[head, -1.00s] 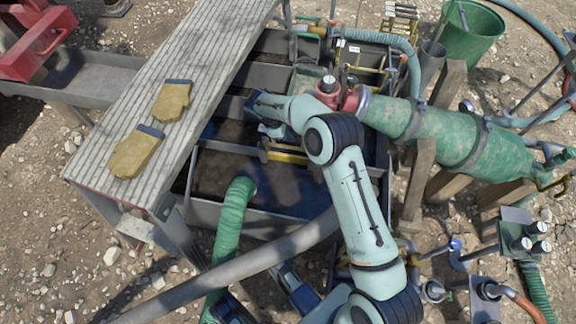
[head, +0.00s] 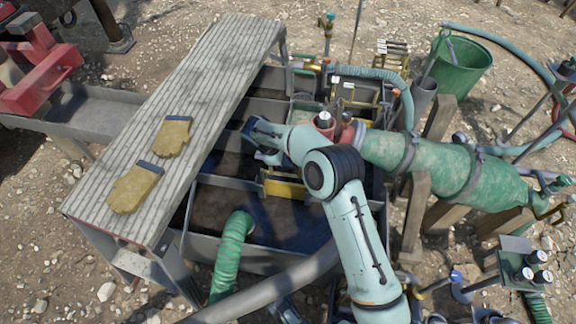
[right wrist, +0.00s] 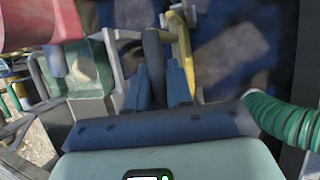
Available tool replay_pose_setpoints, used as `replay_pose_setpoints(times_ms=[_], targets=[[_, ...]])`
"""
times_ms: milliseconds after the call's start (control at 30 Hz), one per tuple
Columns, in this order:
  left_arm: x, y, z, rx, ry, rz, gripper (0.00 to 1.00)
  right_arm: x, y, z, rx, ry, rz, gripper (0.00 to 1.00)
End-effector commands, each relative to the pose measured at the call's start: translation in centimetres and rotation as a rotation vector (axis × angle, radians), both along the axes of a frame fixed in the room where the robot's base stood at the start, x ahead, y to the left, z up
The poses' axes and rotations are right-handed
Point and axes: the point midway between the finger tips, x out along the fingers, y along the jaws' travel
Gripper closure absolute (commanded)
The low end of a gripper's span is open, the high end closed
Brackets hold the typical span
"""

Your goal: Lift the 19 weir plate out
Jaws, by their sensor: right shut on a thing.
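The yellow weir plate (head: 284,187) is in the tank, below and right of my right gripper (head: 262,157). Its number cannot be read. In the right wrist view my right gripper (right wrist: 160,85) has its two blue fingers shut on a dark grey upright part (right wrist: 154,50), which I take to be the plate's grip. A yellow edge (right wrist: 184,45) runs just right of the fingers. My forearm hides part of the plate in the head view. I cannot tell if its lower edge is clear of its slot.
The tank (head: 230,258) has several compartments with dark mud. A green hose (head: 232,250) hangs into the front one. A ribbed bench (head: 200,95) with two tan gloves crosses the left side. A green pump body (head: 440,165) stands close right of my arm. A green bucket (head: 460,65) is behind.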

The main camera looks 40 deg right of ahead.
Motion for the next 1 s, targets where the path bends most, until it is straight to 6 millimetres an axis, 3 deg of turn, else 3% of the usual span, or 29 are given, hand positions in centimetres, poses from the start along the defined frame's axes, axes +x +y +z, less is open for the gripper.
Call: replay_pose_setpoints(times_ms=[100,667,1000], targets=[[1.1,-0.2,1.1,0.001,-0.039,-0.003,0.57,0.1,0.0,2.8,-0.001,-0.007,-0.001,1.00],[6.4,-1.0,6.1,0.011,-0.219,-0.012,0.57,0.0,0.0,13.6,0.000,-0.005,0.000,1.00],[3.6,-2.5,8.0,-0.030,-0.145,-0.039,0.57,0.0,0.0,20.0,0.000,-0.006,-0.001,1.00]])
